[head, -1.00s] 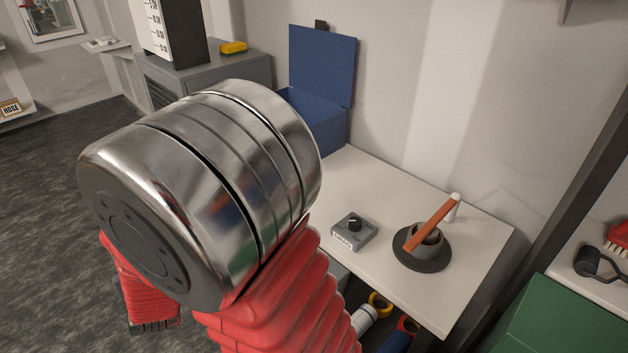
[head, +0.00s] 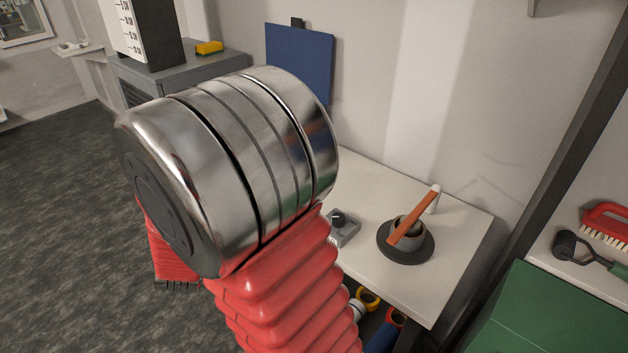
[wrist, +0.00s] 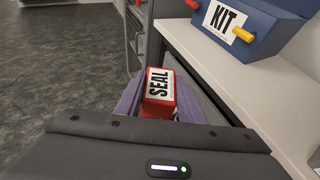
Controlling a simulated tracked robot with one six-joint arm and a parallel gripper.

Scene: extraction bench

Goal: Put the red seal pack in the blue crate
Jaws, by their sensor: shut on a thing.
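The red seal pack (wrist: 159,88) has a white label reading SEAL. In the wrist view my gripper (wrist: 158,98) is shut on it, between two purple pads. The pack is held in the air beside the white bench's front edge. The blue crate (wrist: 262,35) stands on the bench ahead and to the right of the pack, with a KIT label and red and yellow knobs on its front. In the head view its raised blue lid (head: 300,58) shows against the wall; my arm hides most of its body, my gripper and the pack.
The white bench (head: 375,187) carries a small grey knob box (head: 343,228) and a dark round dish (head: 405,247) with an orange-handled tool. A grey cabinet (head: 215,72) with a yellow block stands left of the crate. Rolls lie below the bench. A green box (head: 545,315) is at right.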

